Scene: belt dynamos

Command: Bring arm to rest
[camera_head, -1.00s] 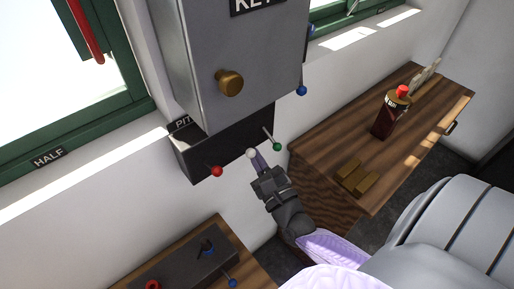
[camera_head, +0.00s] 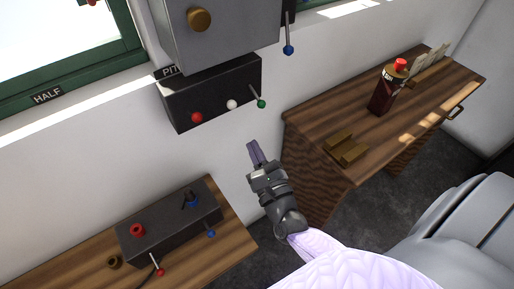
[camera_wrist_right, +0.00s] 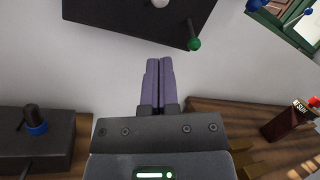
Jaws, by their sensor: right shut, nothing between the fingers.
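My right gripper (camera_head: 254,152) is shut and empty in the head view. It hangs in free air below the black box labelled PIT (camera_head: 215,92) on the wall, apart from its knobs. In the right wrist view its two purple fingers (camera_wrist_right: 158,85) lie together, pointing towards the white wall under that box. The box carries a red knob (camera_head: 197,117), a white knob (camera_head: 232,104) and a green-tipped lever (camera_head: 261,103). The green knob (camera_wrist_right: 194,44) and white knob (camera_wrist_right: 160,2) also show in the wrist view. My left gripper is not in view.
A wooden desk (camera_head: 400,125) at right bears a dark red bottle (camera_head: 383,97) and a brass-coloured block (camera_head: 346,148). At lower left, a table (camera_head: 228,252) holds a dark control box (camera_head: 165,228) with knobs and levers. Dark floor lies between them.

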